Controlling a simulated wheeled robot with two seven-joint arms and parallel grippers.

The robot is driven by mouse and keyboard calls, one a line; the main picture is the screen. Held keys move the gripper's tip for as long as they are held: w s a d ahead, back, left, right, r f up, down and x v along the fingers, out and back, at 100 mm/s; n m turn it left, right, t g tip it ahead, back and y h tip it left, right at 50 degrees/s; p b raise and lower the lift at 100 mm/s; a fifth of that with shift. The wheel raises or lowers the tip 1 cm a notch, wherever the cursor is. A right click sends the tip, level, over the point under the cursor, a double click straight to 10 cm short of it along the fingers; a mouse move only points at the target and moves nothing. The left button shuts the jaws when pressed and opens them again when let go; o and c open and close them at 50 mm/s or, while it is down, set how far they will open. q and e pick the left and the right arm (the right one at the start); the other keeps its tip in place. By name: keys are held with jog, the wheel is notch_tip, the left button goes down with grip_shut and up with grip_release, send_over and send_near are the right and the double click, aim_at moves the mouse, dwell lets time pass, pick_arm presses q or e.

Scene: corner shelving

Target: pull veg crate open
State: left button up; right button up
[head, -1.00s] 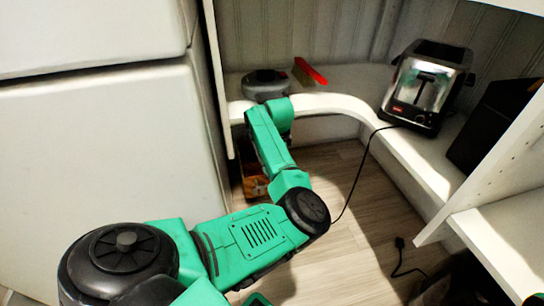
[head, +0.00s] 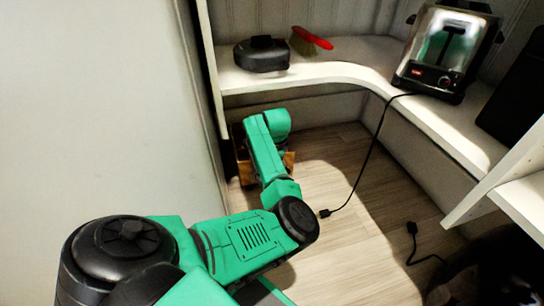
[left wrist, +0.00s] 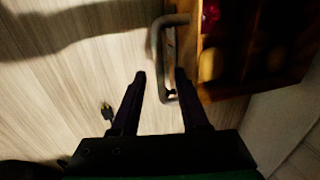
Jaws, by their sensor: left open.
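The veg crate (head: 289,159) is a wooden box on the floor under the corner shelf, mostly hidden behind my left arm in the head view. In the left wrist view the crate (left wrist: 222,88) is at the upper right, with a red and a yellowish item inside. A grey metal bar handle (left wrist: 157,45) stands off its front face. My left gripper (left wrist: 160,74) is open, its fingertips on either side of the handle's bar, the right one between bar and crate. Contact cannot be told. The head view hides this gripper. My right gripper is not in view.
The white corner shelf (head: 345,80) holds a black round appliance (head: 262,56), a red-handled brush (head: 312,38) and a toaster (head: 445,50). The toaster's cord hangs to a plug (head: 325,213) on the floor. A smooth white panel stands at left. Floor right of my arm is mostly clear.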

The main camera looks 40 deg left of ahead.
pick_arm(q)
grip_shut()
dwell(1.3)
